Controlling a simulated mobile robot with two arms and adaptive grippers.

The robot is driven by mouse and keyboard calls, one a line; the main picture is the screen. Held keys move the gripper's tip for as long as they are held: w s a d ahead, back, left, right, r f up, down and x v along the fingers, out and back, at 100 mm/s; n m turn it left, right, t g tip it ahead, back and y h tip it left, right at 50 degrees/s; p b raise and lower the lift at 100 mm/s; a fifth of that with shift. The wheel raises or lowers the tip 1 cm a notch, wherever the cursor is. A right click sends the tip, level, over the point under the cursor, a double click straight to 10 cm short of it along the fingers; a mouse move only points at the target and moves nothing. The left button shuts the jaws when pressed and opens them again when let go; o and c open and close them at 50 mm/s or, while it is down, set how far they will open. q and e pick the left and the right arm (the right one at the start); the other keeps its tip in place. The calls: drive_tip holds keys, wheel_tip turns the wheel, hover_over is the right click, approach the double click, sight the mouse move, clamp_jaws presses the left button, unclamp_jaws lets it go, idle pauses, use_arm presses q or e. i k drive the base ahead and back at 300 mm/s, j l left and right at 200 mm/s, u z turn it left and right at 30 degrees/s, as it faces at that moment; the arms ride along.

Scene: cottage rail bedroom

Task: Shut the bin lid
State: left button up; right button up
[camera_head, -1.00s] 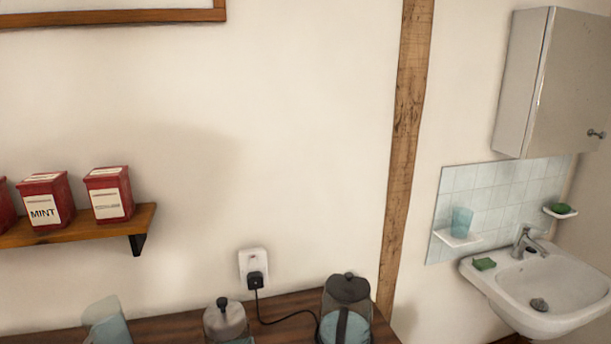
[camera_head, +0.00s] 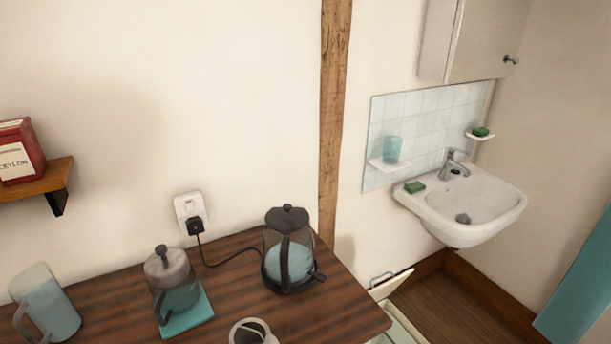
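A pale bin (camera_head: 404,332) stands on the floor just past the right edge of the wooden table, cut off by the bottom of the picture. Its cream lid (camera_head: 391,285) appears raised and tilted at the back, with a small grey handle at its top. The table corner hides part of the bin, so its inside shows little. Neither of my grippers is in view.
The dark wooden table (camera_head: 229,310) holds a kettle (camera_head: 290,262), a French press (camera_head: 172,282) on a teal mat and a blue jug (camera_head: 48,310). A white sink (camera_head: 470,205) hangs beyond the bin. A teal panel (camera_head: 580,280) stands at far right. Bare floor (camera_head: 450,305) lies between.

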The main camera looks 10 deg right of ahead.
sight(378, 293)
drive_tip(key=l+z, duration=0.3)
drive_tip(key=z, duration=0.2)
drive_tip(key=i+l+z, duration=0.15)
drive_tip(key=z, duration=0.3)
